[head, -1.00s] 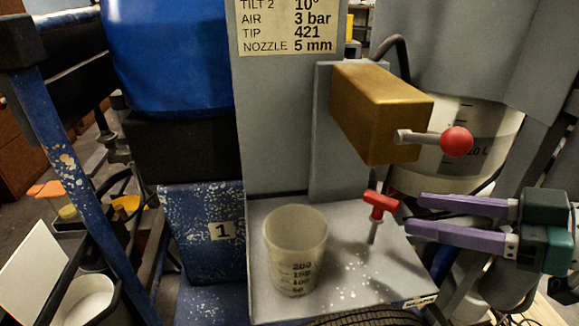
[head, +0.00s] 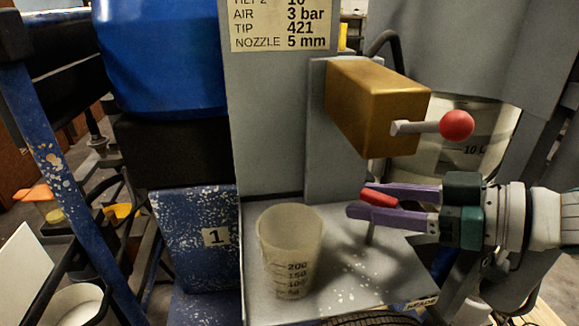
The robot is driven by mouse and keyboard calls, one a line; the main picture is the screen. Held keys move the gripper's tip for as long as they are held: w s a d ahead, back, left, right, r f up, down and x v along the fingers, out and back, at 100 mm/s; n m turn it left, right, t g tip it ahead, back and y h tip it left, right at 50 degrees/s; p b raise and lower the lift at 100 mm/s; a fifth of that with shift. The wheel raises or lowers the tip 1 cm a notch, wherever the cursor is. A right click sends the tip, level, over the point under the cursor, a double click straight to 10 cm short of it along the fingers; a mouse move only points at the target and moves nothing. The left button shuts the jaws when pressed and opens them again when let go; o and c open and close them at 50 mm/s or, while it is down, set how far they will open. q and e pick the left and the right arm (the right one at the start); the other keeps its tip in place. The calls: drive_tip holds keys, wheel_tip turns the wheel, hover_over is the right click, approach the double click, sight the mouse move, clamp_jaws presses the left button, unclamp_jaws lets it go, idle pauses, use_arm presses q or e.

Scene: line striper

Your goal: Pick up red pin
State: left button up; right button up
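The red pin (head: 378,198) has a red crossbar handle and a grey shank. It stands upright at the grey platform, below the brass-coloured block, in the head view. My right gripper (head: 362,199) comes in from the right, with its two purple fingers on either side of the red handle. The fingers look open, with a gap still visible between them behind the handle; whether either one touches it is not clear. The shank shows below the lower finger, and its bottom end is hard to make out. My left gripper is not in view.
A translucent measuring cup (head: 290,250) stands on the grey platform (head: 345,282), left of the pin. The brass block (head: 375,105) with its red-knobbed lever (head: 456,125) overhangs the pin. A white bucket (head: 480,135) is behind.

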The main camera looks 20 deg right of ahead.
clamp_jaws()
drive_tip(key=shift+r, duration=0.1)
idle(0.6)
